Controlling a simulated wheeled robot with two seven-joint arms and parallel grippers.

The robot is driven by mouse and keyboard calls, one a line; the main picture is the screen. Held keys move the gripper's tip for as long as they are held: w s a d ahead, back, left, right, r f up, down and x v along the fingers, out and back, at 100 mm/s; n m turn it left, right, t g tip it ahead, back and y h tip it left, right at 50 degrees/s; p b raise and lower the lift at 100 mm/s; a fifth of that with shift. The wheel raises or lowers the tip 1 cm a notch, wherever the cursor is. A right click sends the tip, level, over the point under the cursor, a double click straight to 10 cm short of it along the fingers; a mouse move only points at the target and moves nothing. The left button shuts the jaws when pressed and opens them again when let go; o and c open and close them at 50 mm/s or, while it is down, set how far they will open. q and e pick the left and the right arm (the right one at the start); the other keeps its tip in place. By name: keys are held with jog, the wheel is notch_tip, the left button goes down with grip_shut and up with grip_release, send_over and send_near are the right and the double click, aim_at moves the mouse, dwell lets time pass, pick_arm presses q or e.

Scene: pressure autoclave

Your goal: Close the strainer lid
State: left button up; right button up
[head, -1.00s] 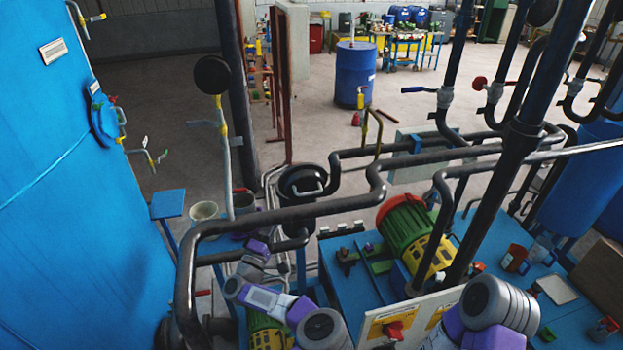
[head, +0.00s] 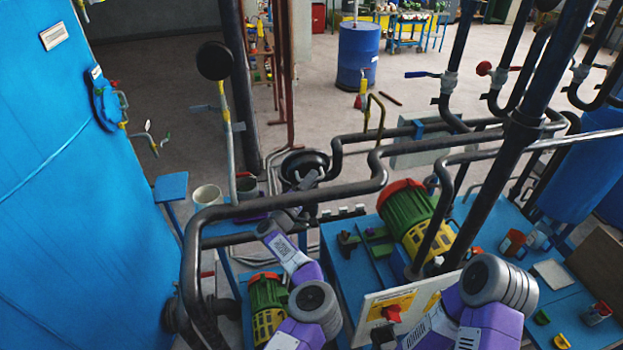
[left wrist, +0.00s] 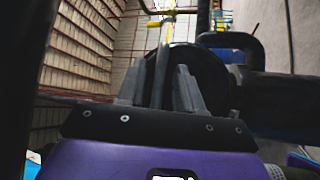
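The strainer lid is a round black disc (head: 300,162) behind the bent black pipe, left of centre in the head view. My left gripper (head: 308,182) reaches its near side, partly covering it. In the left wrist view, the black disc (left wrist: 212,75) fills the space just past the fingers. A thin dark upright bar, which looks like the lid's handle (left wrist: 163,62), stands between the two fingers of the left gripper (left wrist: 162,88). Whether the fingers press on it cannot be told. My right arm is low right in the head view; its gripper does not show clearly.
A thick black pipe (head: 280,207) bends close around my left forearm. A green and yellow motor (head: 415,222) stands on the blue bench to the right. A large blue tank (head: 85,200) fills the left side. Two buckets (head: 207,197) stand left of the strainer.

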pick_arm(q)
jog(key=shift+w+d+r, duration=0.15)
jog(key=shift+w+d, duration=0.05)
jog(key=shift+w, duration=0.15)
grip_shut()
